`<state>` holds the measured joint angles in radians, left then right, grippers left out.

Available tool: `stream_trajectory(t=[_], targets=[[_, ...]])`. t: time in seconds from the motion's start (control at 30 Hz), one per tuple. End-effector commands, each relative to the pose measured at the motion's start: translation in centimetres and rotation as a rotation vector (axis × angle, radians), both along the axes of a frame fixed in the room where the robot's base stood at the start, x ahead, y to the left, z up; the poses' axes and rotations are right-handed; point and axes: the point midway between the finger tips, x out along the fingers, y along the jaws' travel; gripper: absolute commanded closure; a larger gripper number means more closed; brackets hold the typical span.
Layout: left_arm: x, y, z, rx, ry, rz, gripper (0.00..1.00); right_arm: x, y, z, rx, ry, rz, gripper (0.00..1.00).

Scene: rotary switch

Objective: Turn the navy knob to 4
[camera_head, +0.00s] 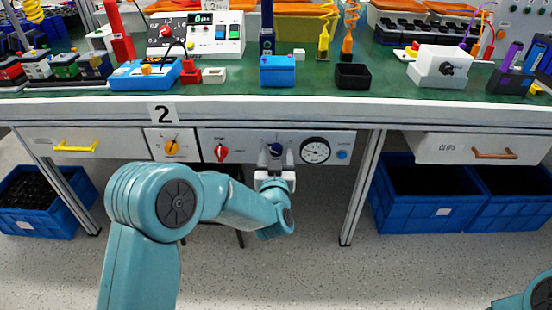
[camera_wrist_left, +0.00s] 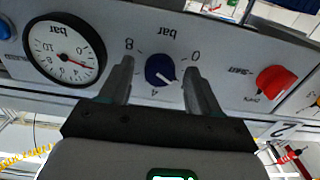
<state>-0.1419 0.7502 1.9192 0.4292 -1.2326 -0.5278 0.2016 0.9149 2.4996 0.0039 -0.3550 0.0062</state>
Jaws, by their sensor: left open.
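The navy knob (camera_head: 275,149) is on the white front panel under the bench. In the left wrist view, which is upside down, the navy knob (camera_wrist_left: 160,69) shows a white pointer line. The line points to the lower right, between the printed 4 (camera_wrist_left: 153,92) and 0 (camera_wrist_left: 196,56). The 8 (camera_wrist_left: 129,44) is at upper left. My left gripper (camera_wrist_left: 159,68) is open, with one finger on each side of the knob and a visible gap to both. In the head view my left gripper (camera_head: 275,170) is just below the knob. My right gripper is not in view.
A red knob (camera_head: 221,152) is left of the navy knob, and a round gauge (camera_head: 315,150) is right of it. A yellow knob (camera_head: 172,147) is further left. The bench top edge (camera_head: 300,112) overhangs above. A table leg (camera_head: 362,188) stands to the right.

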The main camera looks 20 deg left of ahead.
Motion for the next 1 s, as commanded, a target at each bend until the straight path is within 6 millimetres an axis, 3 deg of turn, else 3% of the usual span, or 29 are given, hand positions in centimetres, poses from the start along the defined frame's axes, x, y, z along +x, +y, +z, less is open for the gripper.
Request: stream_trajectory(t=[0.23,0.4,0.77,1.0], targets=[[0.07,0.01,0.00,0.001,0.000,0.000,0.38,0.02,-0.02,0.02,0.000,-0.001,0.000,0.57],[0.05,0.00,0.00,0.000,0.000,0.000,0.93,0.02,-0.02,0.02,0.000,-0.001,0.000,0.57],[0.05,-0.01,0.03,0.040,0.013,0.000,0.93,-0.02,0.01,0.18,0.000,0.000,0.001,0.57],[0.07,0.01,0.10,0.180,0.053,-0.001,0.93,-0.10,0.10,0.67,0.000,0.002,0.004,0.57]])
